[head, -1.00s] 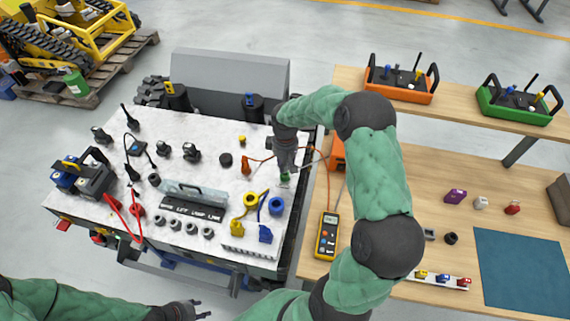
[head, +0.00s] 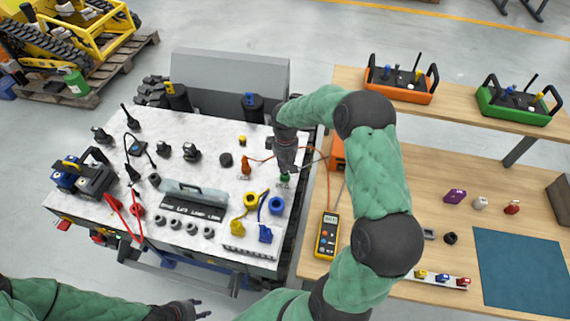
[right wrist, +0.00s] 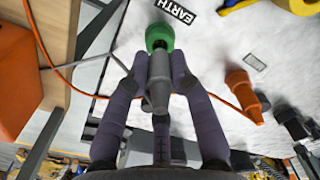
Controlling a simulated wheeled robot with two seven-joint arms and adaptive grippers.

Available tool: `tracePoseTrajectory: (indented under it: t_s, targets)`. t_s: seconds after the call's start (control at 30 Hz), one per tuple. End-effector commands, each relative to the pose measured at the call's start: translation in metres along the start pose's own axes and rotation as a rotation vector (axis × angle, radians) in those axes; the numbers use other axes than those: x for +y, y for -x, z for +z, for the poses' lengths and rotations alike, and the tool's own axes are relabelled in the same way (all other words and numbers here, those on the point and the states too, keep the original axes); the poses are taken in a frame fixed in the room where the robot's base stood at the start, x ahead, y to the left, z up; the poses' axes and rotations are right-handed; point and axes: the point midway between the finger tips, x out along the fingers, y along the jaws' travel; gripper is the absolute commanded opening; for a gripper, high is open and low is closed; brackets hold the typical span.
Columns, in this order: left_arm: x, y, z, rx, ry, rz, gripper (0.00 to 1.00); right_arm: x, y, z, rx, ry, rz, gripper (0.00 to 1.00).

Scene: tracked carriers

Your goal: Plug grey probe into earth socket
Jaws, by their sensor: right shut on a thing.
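The grey probe (right wrist: 158,85) is upright between the fingers of my right gripper (right wrist: 160,78), which is shut on it. Its front end lies over the near part of the green earth socket (right wrist: 160,36), by the "EARTH" label (right wrist: 176,10). Part of the socket's dark opening shows; I cannot tell whether the tip is inside. In the head view my right gripper (head: 286,168) is right above the green socket (head: 284,181), and the probe is hardly visible. My left gripper (head: 196,308) is open and empty at the bottom, off the carrier's near edge.
A yellow meter (head: 327,236) lies on the wooden table (head: 410,170) to the right. Yellow and blue rings (head: 276,206) and plugs are nearer on the white top. A grey cable runs near my gripper.

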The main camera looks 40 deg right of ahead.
Motion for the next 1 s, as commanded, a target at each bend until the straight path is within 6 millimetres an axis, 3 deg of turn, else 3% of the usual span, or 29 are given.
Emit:
tracePoseTrajectory:
  t_s: [1.0]
  targets:
    - [-0.003,-0.008,0.0,0.0,0.0,0.0,0.4,0.0,-0.016,0.0,0.0,0.0,0.0,0.0]
